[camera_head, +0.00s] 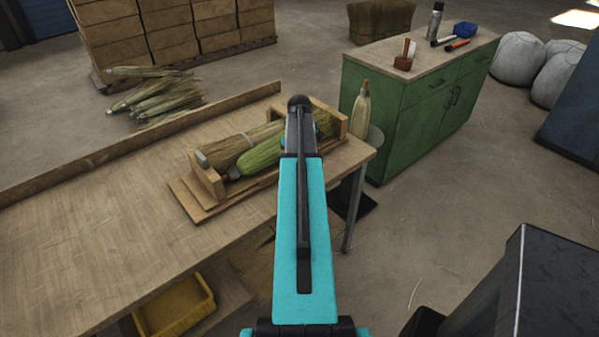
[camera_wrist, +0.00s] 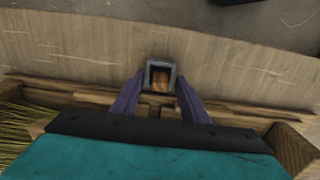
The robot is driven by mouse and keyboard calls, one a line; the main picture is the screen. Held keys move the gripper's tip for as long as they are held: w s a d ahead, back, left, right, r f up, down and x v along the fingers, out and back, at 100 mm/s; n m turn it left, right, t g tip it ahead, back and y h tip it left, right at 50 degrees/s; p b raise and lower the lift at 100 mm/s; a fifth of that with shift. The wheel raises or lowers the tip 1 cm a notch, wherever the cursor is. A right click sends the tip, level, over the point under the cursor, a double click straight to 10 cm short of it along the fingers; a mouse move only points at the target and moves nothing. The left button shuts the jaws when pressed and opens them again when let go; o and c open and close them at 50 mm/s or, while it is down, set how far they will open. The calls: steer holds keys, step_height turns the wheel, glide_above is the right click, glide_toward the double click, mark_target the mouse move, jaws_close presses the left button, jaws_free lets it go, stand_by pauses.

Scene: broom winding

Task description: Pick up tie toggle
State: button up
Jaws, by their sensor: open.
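A small brown wooden piece (camera_wrist: 160,82), which looks like the tie toggle, sits inside a square grey holder (camera_wrist: 149,69) in the wrist view. The holder stands on the wooden bench top beside a wooden edge. My gripper (camera_wrist: 160,92) is open, with one dark finger on each side, level with the holder's near side. Nothing is held between the fingers. I cannot tell whether the fingers touch the holder. In the head view my arm hides the toggle, the holder and my gripper.
A wooden cradle (camera_head: 207,181) on the bench (camera_head: 90,240) holds straw bundles, one with a green wrap (camera_head: 262,155). A pale bottle-shaped thing (camera_head: 361,112) stands right of the cradle. A green cabinet (camera_head: 400,120) is beyond. A yellow bin (camera_head: 175,307) is below. The bench's left part is clear.

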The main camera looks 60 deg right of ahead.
jaws_close()
steer(key=shift+r, duration=0.2)
steer(key=shift+r+b, duration=0.8)
steer(key=shift+r, duration=0.6)
steer(key=s+a+r+b, duration=0.1)
steer(key=s+a+b, duration=0.1)
steer(key=s+a, duration=0.2)
steer(key=s+a+b, duration=0.1)
steer(key=s+a, duration=0.3)
steer(key=s, duration=0.5)
steer(key=shift+s+a+r+b, duration=0.25)
steer(key=shift+a+r+b, duration=0.1)
steer(key=shift+r+b, duration=0.05)
